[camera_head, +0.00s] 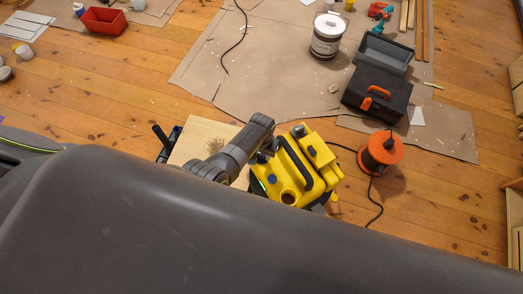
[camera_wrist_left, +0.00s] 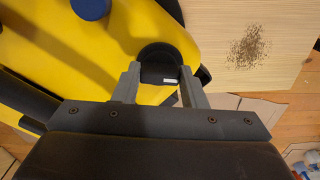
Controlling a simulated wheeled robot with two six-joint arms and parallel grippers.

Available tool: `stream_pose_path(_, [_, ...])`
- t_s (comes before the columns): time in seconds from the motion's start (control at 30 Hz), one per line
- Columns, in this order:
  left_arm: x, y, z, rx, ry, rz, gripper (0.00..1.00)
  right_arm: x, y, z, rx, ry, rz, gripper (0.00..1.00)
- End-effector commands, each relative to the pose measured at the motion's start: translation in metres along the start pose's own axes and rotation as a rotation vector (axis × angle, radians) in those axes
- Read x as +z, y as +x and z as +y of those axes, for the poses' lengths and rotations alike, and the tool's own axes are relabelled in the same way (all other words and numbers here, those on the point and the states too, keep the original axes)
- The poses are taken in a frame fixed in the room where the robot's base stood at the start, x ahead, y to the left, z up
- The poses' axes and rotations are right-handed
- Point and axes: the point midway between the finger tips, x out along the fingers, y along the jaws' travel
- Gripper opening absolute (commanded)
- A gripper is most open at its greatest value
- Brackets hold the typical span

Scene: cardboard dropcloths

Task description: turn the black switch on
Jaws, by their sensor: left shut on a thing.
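A yellow machine (camera_head: 291,173) with a black carry handle stands next to a wooden board. My left gripper (camera_head: 265,152) is at the machine's near-left top, by the board side. In the left wrist view the two grey fingers (camera_wrist_left: 161,75) stand on either side of a round black switch (camera_wrist_left: 158,55) and are shut on it. The switch has a small white mark on its face and sits in a dark recess in the yellow body. A blue cap (camera_wrist_left: 90,8) is on the machine at the top left. My right gripper is not in view.
The wooden board (camera_head: 195,138) with scattered sawdust lies left of the machine. An orange cable reel (camera_head: 381,152) stands to its right, with black cable on the floor. A black toolbox (camera_head: 377,95), grey tray (camera_head: 384,54) and paint can (camera_head: 327,35) stand farther back on the dropcloth.

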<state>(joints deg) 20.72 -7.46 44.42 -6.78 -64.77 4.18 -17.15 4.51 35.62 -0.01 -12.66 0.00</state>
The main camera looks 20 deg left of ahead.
Motion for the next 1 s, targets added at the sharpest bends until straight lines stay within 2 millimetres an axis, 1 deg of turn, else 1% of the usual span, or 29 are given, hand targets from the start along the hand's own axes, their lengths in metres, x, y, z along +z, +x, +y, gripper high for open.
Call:
stream_pose_path(0.3, [-0.0003,-0.0002,-0.0006,0.0,0.098,0.001,0.15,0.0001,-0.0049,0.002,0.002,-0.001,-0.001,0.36])
stream_pose_path(0.77, [-0.0002,0.0002,-0.0004,0.0,0.114,0.001,0.15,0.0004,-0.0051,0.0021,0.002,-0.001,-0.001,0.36])
stream_pose_path(0.8, [-0.0002,0.0003,-0.0004,0.0,0.114,0.001,0.39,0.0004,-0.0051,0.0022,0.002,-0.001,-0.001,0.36])
stream_pose_path(0.97, [-0.0001,0.0002,-0.0003,0.0,0.113,0.0,0.6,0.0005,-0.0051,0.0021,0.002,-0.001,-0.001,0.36])
stream_pose_path(1.0, [-0.0001,0.0002,-0.0002,0.0,0.113,0.0,0.6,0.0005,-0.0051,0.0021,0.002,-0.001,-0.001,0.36])
